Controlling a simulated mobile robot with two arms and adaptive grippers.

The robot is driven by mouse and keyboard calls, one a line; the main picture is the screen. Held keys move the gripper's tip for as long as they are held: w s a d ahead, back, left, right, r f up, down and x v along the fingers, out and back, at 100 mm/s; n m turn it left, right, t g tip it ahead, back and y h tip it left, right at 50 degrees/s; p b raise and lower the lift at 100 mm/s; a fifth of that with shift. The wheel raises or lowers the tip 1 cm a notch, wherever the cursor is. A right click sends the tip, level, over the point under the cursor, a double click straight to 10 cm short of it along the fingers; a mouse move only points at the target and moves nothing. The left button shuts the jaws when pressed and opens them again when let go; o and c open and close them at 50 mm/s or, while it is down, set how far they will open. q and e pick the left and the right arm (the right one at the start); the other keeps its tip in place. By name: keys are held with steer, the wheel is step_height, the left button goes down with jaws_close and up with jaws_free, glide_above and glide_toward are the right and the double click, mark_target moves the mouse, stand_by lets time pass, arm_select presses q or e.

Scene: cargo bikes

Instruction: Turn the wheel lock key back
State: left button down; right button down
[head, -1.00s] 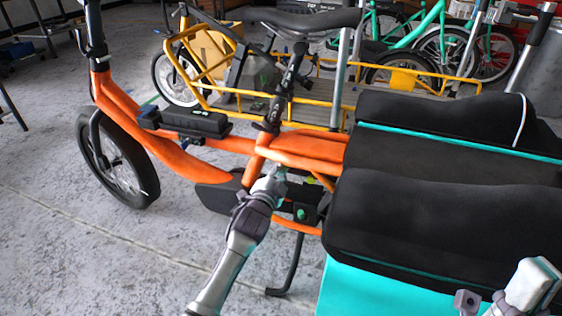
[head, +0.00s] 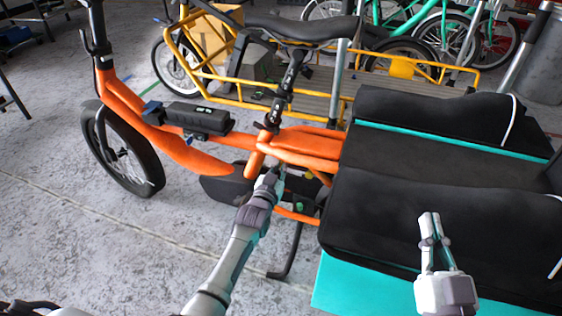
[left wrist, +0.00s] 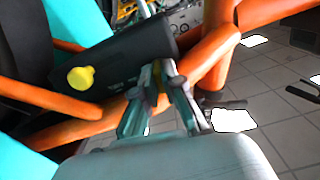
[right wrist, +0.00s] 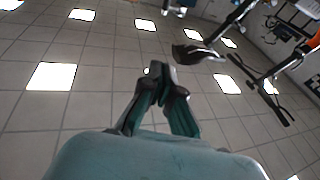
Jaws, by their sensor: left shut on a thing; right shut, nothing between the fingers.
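The orange cargo bike (head: 300,144) stands in the middle of the head view. My left gripper (head: 272,180) reaches in under its seat area. In the left wrist view a black box-shaped part with a yellow knob (left wrist: 80,78) sits beside the orange frame tubes. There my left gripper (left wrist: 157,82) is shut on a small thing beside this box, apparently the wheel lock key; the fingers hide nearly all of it. My right gripper (head: 430,222) is shut and empty, raised in front of the black padded cover. Its closed fingertips show in the right wrist view (right wrist: 160,72).
The black padded cover (head: 430,215) over a turquoise box (head: 360,290) fills the right side. A yellow-framed cargo bike (head: 420,65) and green bikes (head: 400,18) stand behind. The concrete floor (head: 60,230) at left is clear.

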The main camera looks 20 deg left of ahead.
arm_select(q)
steer(key=shift+f+n, duration=0.1)
steer(key=shift+n, duration=0.6)
arm_select(e)
steer(key=shift+w+d+f+g+h, duration=0.15)
steer(key=shift+f+g, duration=0.45)
steer(key=shift+f, duration=0.3)
steer(key=shift+d+f+g+h, duration=0.1)
steer(key=shift+f+g+h, duration=0.05)
steer(key=shift+f+g, duration=0.6)
arm_select(q)
steer(key=c, duration=1.3)
jaws_free()
arm_select(e)
steer(key=shift+a+t, duration=0.1)
steer(key=shift+t, duration=0.15)
arm_select(q)
steer(key=s, duration=1.2)
steer(key=shift+a, duration=0.2)
